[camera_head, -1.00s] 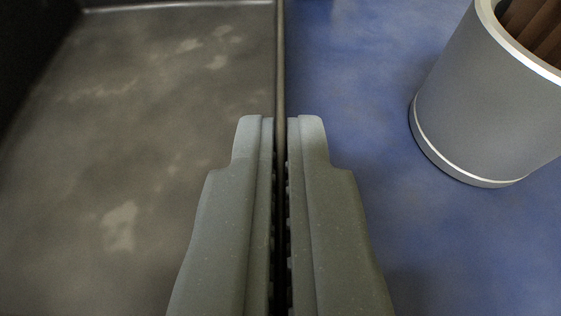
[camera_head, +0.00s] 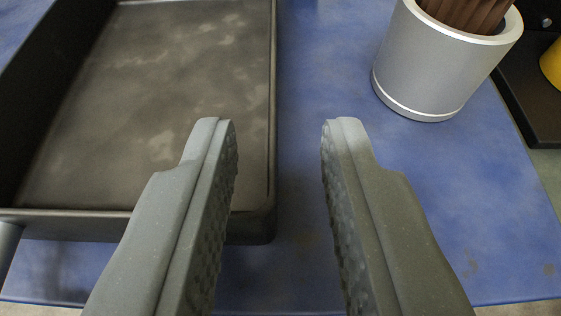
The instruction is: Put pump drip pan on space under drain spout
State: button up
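The pump drip pan (camera_head: 150,125) is a dark, shallow rectangular tray with stained metal inside. It rests on the blue surface at the left of the view. My gripper (camera_head: 277,125) is open and empty, with its fingers spread wide. The left finger overlaps the pan's near right corner in the picture, and the right finger is over the blue surface. The pan's right wall lies between the fingertips in the picture but nearer the left one. I cannot make out a drain spout or the space under it.
A silver cylindrical cup (camera_head: 430,65) holding brown sticks stands on the blue mat (camera_head: 440,200) at the right. A dark block (camera_head: 535,95) with a yellow object (camera_head: 552,65) is at the far right edge.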

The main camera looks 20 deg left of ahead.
jog(key=p+v, duration=0.1)
jog(key=v, duration=0.5)
jog(key=shift+s, duration=0.25)
jog(key=shift+d+r, duration=0.1)
jog(key=shift+r, duration=0.05)
jog(key=s+d+r+m+t+h, duration=0.1)
jog(key=d+r+h, duration=0.2)
jog(key=r, duration=0.6)
jog(key=s+d+r+m+h, duration=0.1)
jog(key=d+r+m+h, duration=0.15)
jog(key=r, duration=0.65)
jog(key=s+a+r, duration=0.4)
jog(key=s+r, duration=0.2)
jog(key=r, duration=0.4)
jog(key=s+a+r+t+y, duration=0.1)
jog(key=s+a+r, duration=0.3)
jog(key=r, duration=0.6)
jog(key=shift+s+a, duration=0.15)
jog(key=shift+s, duration=1)
jog(key=shift+r+p, duration=0.2)
jog(key=shift+p, duration=0.15)
